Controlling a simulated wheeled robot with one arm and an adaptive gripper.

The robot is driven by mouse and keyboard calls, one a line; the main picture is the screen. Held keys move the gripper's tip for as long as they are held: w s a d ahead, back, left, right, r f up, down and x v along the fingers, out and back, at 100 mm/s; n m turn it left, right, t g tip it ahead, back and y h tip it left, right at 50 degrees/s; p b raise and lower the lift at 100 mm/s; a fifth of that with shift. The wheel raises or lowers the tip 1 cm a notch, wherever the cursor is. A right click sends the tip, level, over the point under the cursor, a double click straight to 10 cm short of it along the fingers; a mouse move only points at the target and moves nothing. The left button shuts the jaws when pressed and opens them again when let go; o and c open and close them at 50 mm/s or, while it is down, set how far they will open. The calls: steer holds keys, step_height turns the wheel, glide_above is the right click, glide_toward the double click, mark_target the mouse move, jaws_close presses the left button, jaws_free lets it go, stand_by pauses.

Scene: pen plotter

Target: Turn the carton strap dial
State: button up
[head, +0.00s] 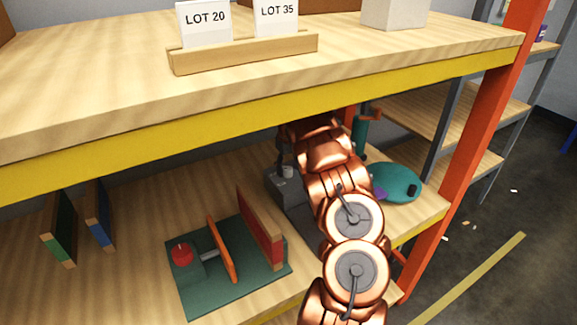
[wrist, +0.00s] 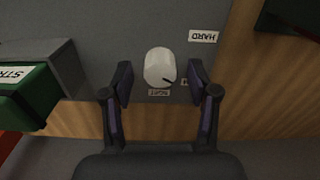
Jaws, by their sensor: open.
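A white rounded dial (wrist: 160,64) with a short black mark sits on a grey panel (wrist: 100,55) in the wrist view. The mark points to the lower right. A label reading HARD (wrist: 203,36), upside down, is at its upper right. A label that seems to read SOFT (wrist: 159,92) is just below it. My gripper (wrist: 160,70) is open, with one dark finger on each side of the dial and a visible gap to each. Whether the fingertips are down at the dial's height I cannot tell. In the head view my arm hides the gripper and the dial.
A green block marked STR (wrist: 27,96), partly cut off, is at the left in the wrist view. In the head view, a green fixture with a red knob (head: 182,253) stands left of my arm, a teal disc (head: 402,180) right. The upper shelf's yellow beam (head: 230,118) runs above.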

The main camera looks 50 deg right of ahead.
steer(key=shift+c, duration=0.4)
jaws_close()
